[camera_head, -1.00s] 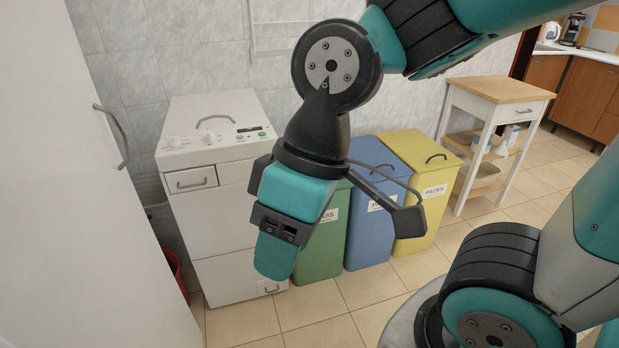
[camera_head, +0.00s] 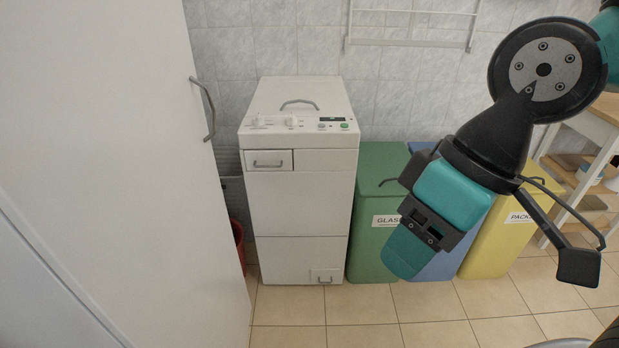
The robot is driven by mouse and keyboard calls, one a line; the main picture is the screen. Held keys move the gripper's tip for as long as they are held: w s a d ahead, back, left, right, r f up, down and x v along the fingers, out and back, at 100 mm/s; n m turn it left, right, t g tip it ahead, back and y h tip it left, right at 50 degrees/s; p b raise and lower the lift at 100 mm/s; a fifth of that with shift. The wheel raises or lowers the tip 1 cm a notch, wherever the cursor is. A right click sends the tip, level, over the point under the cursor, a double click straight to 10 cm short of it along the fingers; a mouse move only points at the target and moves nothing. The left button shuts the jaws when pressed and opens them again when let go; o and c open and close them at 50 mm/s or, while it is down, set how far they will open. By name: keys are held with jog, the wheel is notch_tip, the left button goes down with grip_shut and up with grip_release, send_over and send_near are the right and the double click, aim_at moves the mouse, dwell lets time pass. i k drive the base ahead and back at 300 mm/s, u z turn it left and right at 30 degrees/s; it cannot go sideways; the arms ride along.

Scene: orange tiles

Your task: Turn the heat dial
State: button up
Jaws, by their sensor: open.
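The white washing machine (camera_head: 297,215) stands against the tiled wall near the middle of the view. Its top panel carries small white dials (camera_head: 290,121) on the left, a dark display (camera_head: 332,119), and a grey and a green button on the right. The markings are too small to tell which dial is for heat. My gripper (camera_head: 404,251) hangs to the right of the machine, pointing down and left in front of the bins. It is open and holds nothing visible. It is clear of the panel in the picture.
A tall white door (camera_head: 110,150) with a handle (camera_head: 207,108) fills the left side. Green (camera_head: 374,240), blue and yellow (camera_head: 495,240) bins stand right of the machine. A red bin (camera_head: 238,243) sits in the gap to its left. Tiled floor in front is clear.

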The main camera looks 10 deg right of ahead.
aim_at(290, 121)
jog(key=z, duration=0.1)
jog(key=i, duration=1.3)
jog(key=u, duration=0.4)
